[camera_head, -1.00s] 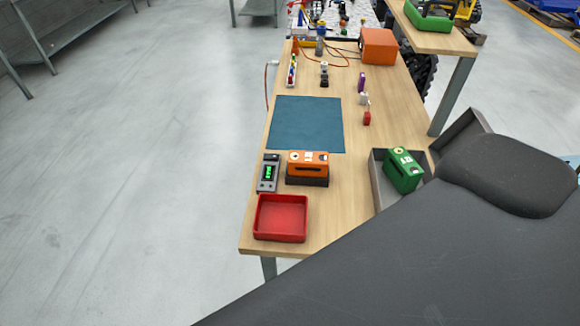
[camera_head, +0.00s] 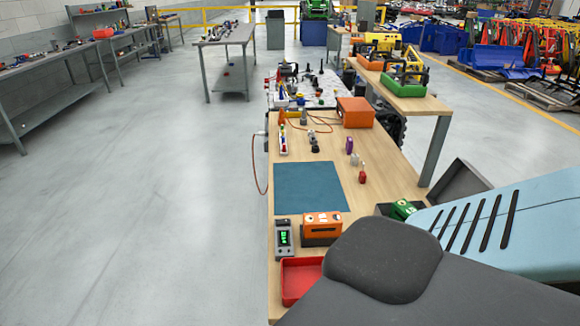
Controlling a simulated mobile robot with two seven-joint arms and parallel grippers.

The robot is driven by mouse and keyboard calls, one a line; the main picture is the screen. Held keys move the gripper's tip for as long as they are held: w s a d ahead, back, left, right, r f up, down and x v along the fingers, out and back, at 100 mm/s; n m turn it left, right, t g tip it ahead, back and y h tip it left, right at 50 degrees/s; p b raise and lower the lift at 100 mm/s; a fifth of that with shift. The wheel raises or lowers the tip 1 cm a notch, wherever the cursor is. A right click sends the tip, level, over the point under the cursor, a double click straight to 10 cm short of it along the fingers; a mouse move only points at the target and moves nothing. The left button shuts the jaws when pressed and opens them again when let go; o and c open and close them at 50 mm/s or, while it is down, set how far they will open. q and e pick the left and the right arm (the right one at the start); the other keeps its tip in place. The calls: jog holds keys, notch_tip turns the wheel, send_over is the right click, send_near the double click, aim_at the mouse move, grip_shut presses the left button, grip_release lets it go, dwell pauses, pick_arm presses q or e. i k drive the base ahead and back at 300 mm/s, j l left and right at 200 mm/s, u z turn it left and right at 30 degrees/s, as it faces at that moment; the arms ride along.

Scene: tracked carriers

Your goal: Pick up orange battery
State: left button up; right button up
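The orange battery (camera_head: 322,224) sits on a dark base on the wooden workbench, just below the blue mat (camera_head: 310,188). A grey tester with a lit green display (camera_head: 284,239) stands close to its left. A green battery (camera_head: 403,209) is to the right, mostly hidden behind my dark arm or body part. Neither gripper shows in this view, so I cannot see either one near the battery.
A red tray (camera_head: 298,281) lies at the bench's near end, partly covered by my dark part. An orange box (camera_head: 355,112) stands farther back. A small red object (camera_head: 362,177) lies right of the mat. Open floor (camera_head: 150,220) lies left of the bench.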

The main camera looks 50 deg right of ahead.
aim_at(317, 226)
jog(key=i+j+u, duration=0.25)
jog(key=i+j, duration=0.45)
jog(key=i+z, duration=0.35)
jog(key=i+j+z, duration=0.15)
jog(key=z, duration=0.2)
jog(key=i+j+z, duration=0.35)
jog(key=i+z, duration=0.15)
jog(key=z, duration=0.3)
jog(key=i+z, duration=0.15)
jog(key=z, duration=0.3)
jog(key=i+z, duration=0.15)
jog(key=z, duration=0.3)
jog(key=i+j+z, duration=0.1)
jog(key=z, duration=0.35)
jog(key=i+j+z, duration=0.15)
jog(key=z, duration=0.3)
jog(key=j+z, duration=0.2)
jog(key=z, duration=0.25)
jog(key=i+j+z, duration=0.1)
jog(key=z, duration=0.25)
jog(key=i+j+z, duration=0.1)
jog(key=j+z, duration=0.45)
jog(key=z, duration=0.15)
